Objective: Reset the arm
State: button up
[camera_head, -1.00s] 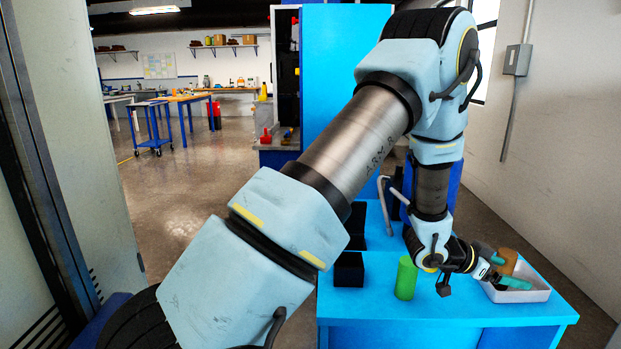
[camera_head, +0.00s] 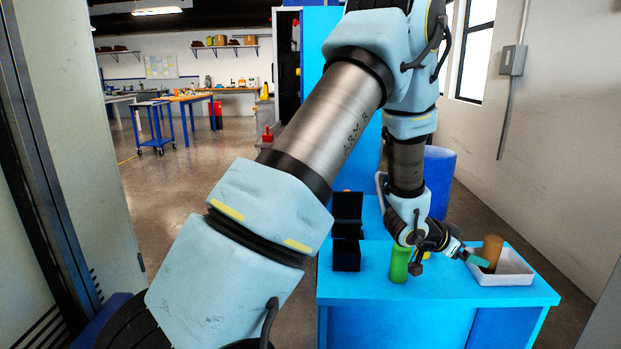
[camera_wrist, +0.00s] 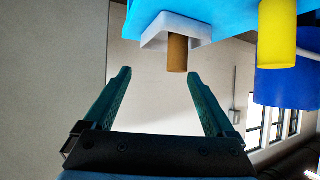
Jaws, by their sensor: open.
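My gripper (camera_head: 476,258) is at the right of the blue table, beside the white tray's left side; its teal fingers are partly hidden by overlap in the head view. In the wrist view my gripper (camera_wrist: 158,74) has its two fingers spread apart with nothing held between them. A brown cylinder (camera_head: 492,250) stands upright in the white tray (camera_head: 512,279). The cylinder also shows in the wrist view (camera_wrist: 177,54), beyond the fingertips and clear of them, with the tray (camera_wrist: 197,29) around its base.
A green cylinder (camera_head: 399,266) stands on the blue table (camera_head: 370,286), close to my wrist. A black box (camera_head: 347,254) is to its left. A blue barrel (camera_head: 438,180) is behind the table. A yellow cylinder (camera_wrist: 278,32) shows in the wrist view.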

jog(key=w+a+n+y, duration=0.1)
jog(key=w+a, duration=0.1)
jog(key=a, duration=0.3)
jog(key=w+a+r+n+t+y, duration=0.1)
jog(key=w+a+y, duration=0.1)
jog(key=a, duration=0.2)
jog(key=w+a+r+n+t+y, duration=0.1)
jog(key=w+a+n, duration=0.1)
jog(key=a, duration=0.3)
jog(key=shift+w+a+r, duration=0.15)
jog(key=shift+a+r, duration=0.05)
jog(key=shift+a, duration=0.1)
jog(key=s+a+r+n+g+y, duration=0.1)
jog(key=s+a+n+y, duration=0.2)
jog(key=a, duration=0.8)
jog(key=s+a+r+n+g+y, duration=0.1)
jog(key=s+a+r+n+y, duration=0.15)
jog(key=a, duration=0.85)
jog(key=s+a+n+g+y, duration=0.1)
jog(key=s+a+n, duration=0.3)
jog(key=s, duration=0.6)
jog(key=a+g, duration=0.1)
jog(key=a, duration=0.1)
jog(key=shift+a+r+g, duration=0.15)
jog(key=shift+a+g, duration=0.15)
jog(key=shift+a, duration=0.1)
